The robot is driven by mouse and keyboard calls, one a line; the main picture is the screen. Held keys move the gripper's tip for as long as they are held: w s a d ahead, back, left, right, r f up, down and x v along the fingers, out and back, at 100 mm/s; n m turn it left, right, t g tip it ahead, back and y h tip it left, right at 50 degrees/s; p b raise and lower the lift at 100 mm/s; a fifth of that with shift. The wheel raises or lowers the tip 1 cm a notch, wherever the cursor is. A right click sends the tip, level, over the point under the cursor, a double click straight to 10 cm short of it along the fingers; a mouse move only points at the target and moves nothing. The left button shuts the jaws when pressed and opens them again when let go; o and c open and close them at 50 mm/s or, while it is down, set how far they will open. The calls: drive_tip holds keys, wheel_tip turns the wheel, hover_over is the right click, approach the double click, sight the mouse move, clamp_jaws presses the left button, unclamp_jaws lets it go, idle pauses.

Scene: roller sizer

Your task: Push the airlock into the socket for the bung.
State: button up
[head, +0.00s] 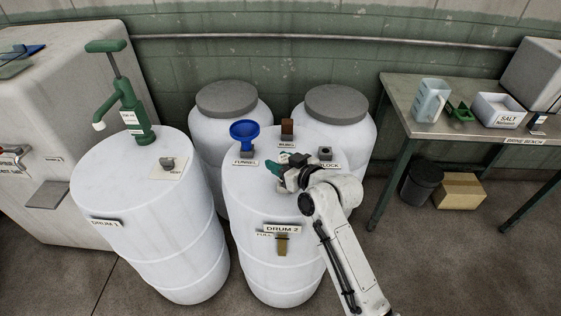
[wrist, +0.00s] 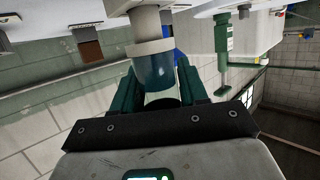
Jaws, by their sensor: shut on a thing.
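My gripper (head: 291,173) is low over the top of the white drum 2 (head: 250,200). In the wrist view its green fingers (wrist: 165,88) are shut on a clear cylinder with dark blue in it, which I take for the airlock (wrist: 155,70). A pale collar sits at the cylinder's end, by a larger pale block; I cannot tell whether they join. A brown block (head: 287,127) stands behind the BUNG label (head: 287,144); it also shows in the wrist view (wrist: 90,51). My gripper and arm partly hide the drum top.
A blue funnel (head: 244,130) stands left of the bung label. A small grey block (head: 325,153) is at the right by a partly hidden label ending in LOCK. Drum 1 (head: 130,190) with a green pump (head: 128,100) is left; two grey-lidded drums stand behind. A bench (head: 400,95) is right.

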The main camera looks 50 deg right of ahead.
drive_tip(key=shift+f+b, duration=0.7)
drive_tip(key=shift+f, duration=0.35)
drive_tip(key=o, duration=1.1)
drive_tip(key=shift+o, duration=0.2)
drive_tip(key=shift+s, duration=0.1)
drive_tip(key=b+v, duration=0.1)
drive_tip(key=v, duration=0.9)
drive_tip(key=shift+s+r, duration=0.15)
drive_tip(key=shift+s, duration=0.15)
